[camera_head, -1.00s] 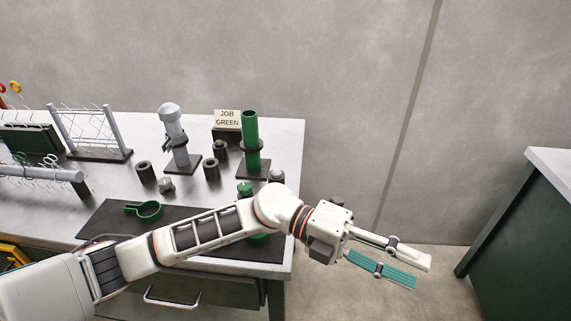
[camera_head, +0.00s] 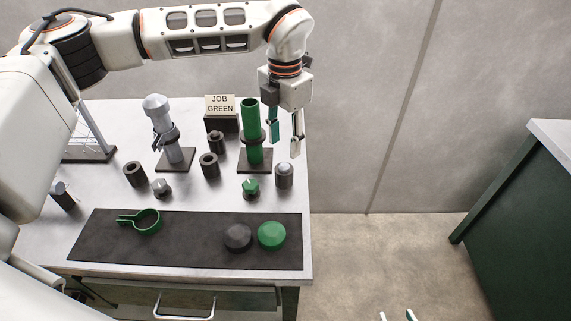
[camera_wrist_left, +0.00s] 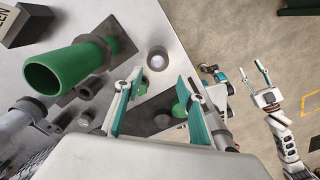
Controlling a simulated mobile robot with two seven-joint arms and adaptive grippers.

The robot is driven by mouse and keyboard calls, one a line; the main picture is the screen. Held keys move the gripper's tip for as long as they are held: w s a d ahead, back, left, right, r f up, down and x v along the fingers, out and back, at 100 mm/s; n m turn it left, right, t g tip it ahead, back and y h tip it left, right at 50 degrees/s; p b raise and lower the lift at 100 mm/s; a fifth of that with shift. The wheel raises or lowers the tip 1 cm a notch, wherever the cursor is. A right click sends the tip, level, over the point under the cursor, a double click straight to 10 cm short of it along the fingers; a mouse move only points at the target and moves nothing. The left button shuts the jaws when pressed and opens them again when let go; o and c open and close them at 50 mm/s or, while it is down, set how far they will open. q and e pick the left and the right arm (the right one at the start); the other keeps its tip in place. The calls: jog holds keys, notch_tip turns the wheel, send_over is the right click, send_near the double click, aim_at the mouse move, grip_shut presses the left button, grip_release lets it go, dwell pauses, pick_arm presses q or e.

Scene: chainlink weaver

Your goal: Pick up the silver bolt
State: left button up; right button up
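A silver-topped piece in a grey cylindrical holder (camera_head: 284,170) stands near the table's right edge; the wrist view shows its bright round top (camera_wrist_left: 156,61). A second silver-grey piece in a short dark holder (camera_head: 161,186) stands further left. I cannot tell for certain which is the silver bolt. My left gripper (camera_head: 285,146) is open and empty, its fingers pointing down above and just behind the right-hand piece. In the wrist view this gripper (camera_wrist_left: 158,78) has its fingertips either side of that piece, apart from it. My right gripper (camera_head: 397,315) is open and empty, low beyond the table's right side.
A tall green tube (camera_head: 251,125) stands close left of my left gripper. A green-topped bolt (camera_head: 250,185) is nearby. A grey post (camera_head: 160,115), dark cylinders, and a JOB GREEN sign (camera_head: 220,104) stand behind. A dark mat (camera_head: 190,240) holds a green ring tool and two discs.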

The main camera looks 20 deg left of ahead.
aim_at(284, 165)
pick_arm(q)
notch_tip(284, 165, down, 2)
jog(key=shift+w+a+f+p, duration=0.15)
jog(key=shift+f+p, duration=0.15)
jog(key=shift+f, duration=1.05)
jog(key=shift+w+a+f+p, duration=0.1)
jog(key=shift+f+p, duration=0.2)
jog(key=shift+f, duration=1.05)
grip_shut()
